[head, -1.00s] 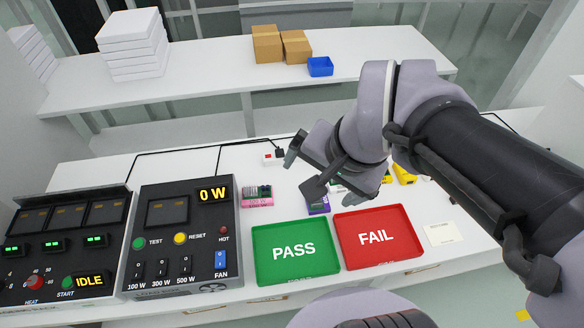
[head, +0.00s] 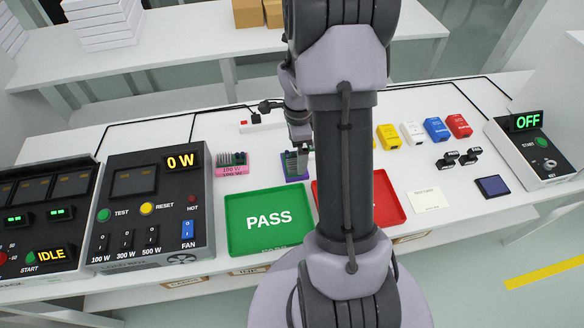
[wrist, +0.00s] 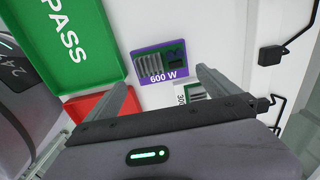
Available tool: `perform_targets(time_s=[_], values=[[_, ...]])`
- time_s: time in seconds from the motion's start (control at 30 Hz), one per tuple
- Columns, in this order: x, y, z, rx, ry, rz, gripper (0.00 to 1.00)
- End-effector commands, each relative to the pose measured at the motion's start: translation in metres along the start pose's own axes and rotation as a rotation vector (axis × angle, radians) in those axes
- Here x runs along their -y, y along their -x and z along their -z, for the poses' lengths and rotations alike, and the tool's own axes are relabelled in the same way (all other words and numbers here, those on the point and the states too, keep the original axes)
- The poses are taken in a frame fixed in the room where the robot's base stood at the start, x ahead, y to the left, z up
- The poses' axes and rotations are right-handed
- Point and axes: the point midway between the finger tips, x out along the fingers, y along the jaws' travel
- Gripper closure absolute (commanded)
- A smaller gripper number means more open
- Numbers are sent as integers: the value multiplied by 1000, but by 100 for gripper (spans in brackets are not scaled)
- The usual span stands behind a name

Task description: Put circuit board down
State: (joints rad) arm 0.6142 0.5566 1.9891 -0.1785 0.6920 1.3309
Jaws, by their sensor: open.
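A purple circuit board marked 600 W (wrist: 160,62), with grey fins, lies on the white table in the wrist view. It also shows in the head view (head: 296,166), behind the trays. My gripper (wrist: 162,80) is open and empty, its fingertips apart on either side of the board's near edge. A pink board marked 100 W (head: 231,168) stands to the left in the head view. Another board marked 300 (wrist: 192,92) is partly hidden by my gripper's right finger. In the head view my arm hides much of the gripper.
The green PASS tray (head: 238,238) and the red FAIL tray (head: 391,205) lie in front; my arm covers much of the red one. The 0 W test unit (head: 150,215) stands at left. Coloured blocks (head: 436,130), a white card (head: 427,199) and an OFF unit (head: 535,150) are at right.

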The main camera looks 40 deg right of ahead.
Motion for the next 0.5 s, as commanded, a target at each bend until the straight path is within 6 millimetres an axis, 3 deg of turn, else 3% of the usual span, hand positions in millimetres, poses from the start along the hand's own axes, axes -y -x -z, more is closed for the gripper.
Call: perform_targets(time_s=[0.17,0.3,0.5], values=[[1,-22,0,0,1,-1,0],[2,-51,0,0,1,-2,0],[3,-54,0,0,2,1,0]])
